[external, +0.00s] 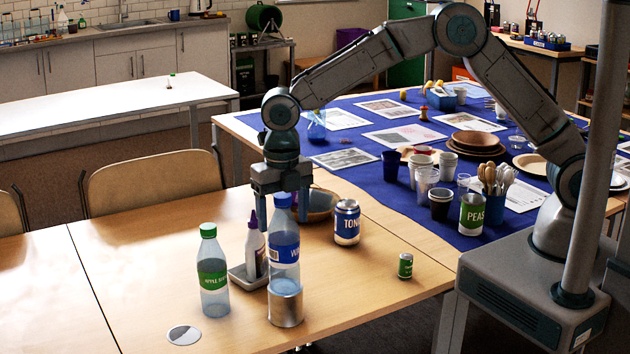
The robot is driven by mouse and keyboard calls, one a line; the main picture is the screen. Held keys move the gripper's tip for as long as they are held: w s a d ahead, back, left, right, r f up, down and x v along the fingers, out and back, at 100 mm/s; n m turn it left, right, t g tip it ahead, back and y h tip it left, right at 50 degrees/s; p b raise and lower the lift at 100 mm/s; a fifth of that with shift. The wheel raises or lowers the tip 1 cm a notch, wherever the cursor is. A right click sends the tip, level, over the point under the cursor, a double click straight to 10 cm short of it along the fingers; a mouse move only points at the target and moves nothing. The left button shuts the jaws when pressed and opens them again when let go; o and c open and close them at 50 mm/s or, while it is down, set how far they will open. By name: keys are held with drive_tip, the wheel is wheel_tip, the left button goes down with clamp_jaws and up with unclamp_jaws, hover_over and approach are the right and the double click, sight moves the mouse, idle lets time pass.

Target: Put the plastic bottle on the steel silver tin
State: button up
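A clear plastic bottle (285,248) with a blue cap and blue label is upright and appears to stand on the steel silver tin (286,308), near the front of the wooden table. Its base meets the tin's top; exact contact is hard to tell. A second clear plastic bottle (213,276) with a green cap and green label stands on the table to the left. My gripper (281,211) points down at the blue-capped bottle's top. Its fingers are apart, one on each side of the cap in the picture, with gaps showing.
A grey tray (240,276) with a white glue bottle (255,250) is close behind. A white disc (184,335) lies front left. The blue cloth (375,218) behind is crowded.

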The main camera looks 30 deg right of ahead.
drive_tip(key=shift+r, duration=0.1)
wheel_tip(320, 180, up, 12)
drive_tip(key=shift+r+b, duration=0.1)
drive_tip(key=shift+b, duration=0.4)
drive_tip(key=w+d+r+m+t, duration=0.1)
drive_tip(key=w+d+r+m, duration=0.1)
drive_tip(key=d+m, duration=0.5)
drive_tip(key=w+d+r+m, duration=0.15)
drive_tip(key=d+m, duration=0.25)
drive_tip(key=d, duration=0.7)
drive_tip(key=w+d+r+m+t, duration=0.1)
drive_tip(key=d+r+m, duration=0.1)
drive_tip(key=d+m, duration=0.5)
drive_tip(key=s+d+f+m, duration=0.1)
drive_tip(key=s+d+m, duration=0.3)
drive_tip(key=d+m, duration=0.2)
drive_tip(key=s+d+f+m, duration=0.2)
drive_tip(key=s+d+m, duration=0.3)
drive_tip(key=d, duration=0.5)
drive_tip(key=s+d+f+m+t, duration=0.1)
drive_tip(key=s+d+f+m, duration=0.1)
drive_tip(key=s+d+m, duration=0.2)
drive_tip(key=d+m, duration=0.3)
drive_tip(key=d, duration=0.1)
drive_tip(key=shift+s, duration=0.35)
